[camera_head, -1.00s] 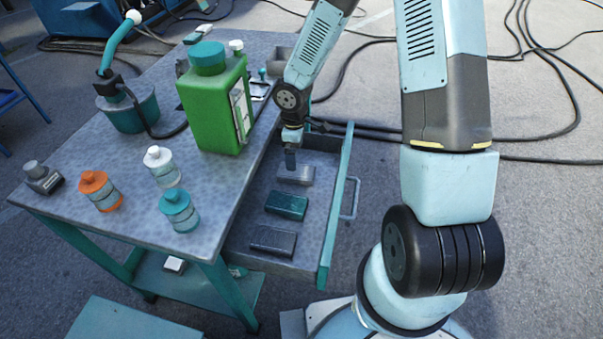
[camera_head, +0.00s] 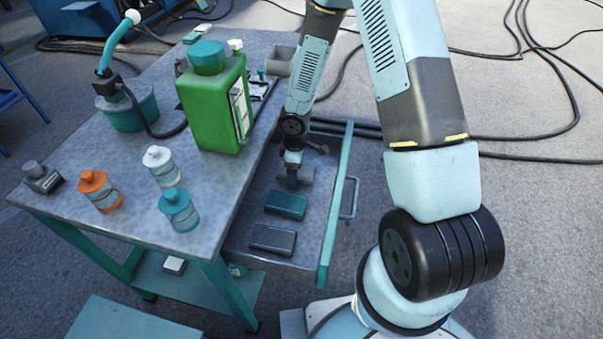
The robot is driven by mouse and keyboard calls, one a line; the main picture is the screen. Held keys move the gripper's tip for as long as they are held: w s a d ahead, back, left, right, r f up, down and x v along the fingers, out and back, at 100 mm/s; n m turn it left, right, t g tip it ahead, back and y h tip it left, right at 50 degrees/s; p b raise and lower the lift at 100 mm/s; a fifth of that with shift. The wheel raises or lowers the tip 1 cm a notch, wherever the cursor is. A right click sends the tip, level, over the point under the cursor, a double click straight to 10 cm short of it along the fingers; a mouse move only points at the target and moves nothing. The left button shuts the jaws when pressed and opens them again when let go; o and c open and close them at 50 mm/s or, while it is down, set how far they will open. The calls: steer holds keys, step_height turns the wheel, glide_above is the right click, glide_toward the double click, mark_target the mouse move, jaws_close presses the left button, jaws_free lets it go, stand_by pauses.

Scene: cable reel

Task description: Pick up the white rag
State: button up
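The open drawer (camera_head: 325,235) holds three flat, block-shaped folded pieces in a row. The farthest is a pale grey one (camera_head: 308,175), the likeliest white rag, now shaded and partly hidden by my gripper. A teal one (camera_head: 286,205) lies in the middle and a dark grey one (camera_head: 272,239) lies nearest. My gripper (camera_head: 292,182) points down at the left part of the pale piece, at or just above it. Its fingers are small and dark, and I cannot tell whether they are apart or touch the piece.
The workbench top (camera_head: 110,165) left of the drawer carries a green canister (camera_head: 215,108), a teal lamp base (camera_head: 128,110) and orange, white and teal bottles. The drawer's side walls stand close around my gripper. Black cables (camera_head: 500,155) lie on the floor at right.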

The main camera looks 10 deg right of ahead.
steer(key=c, duration=1.1)
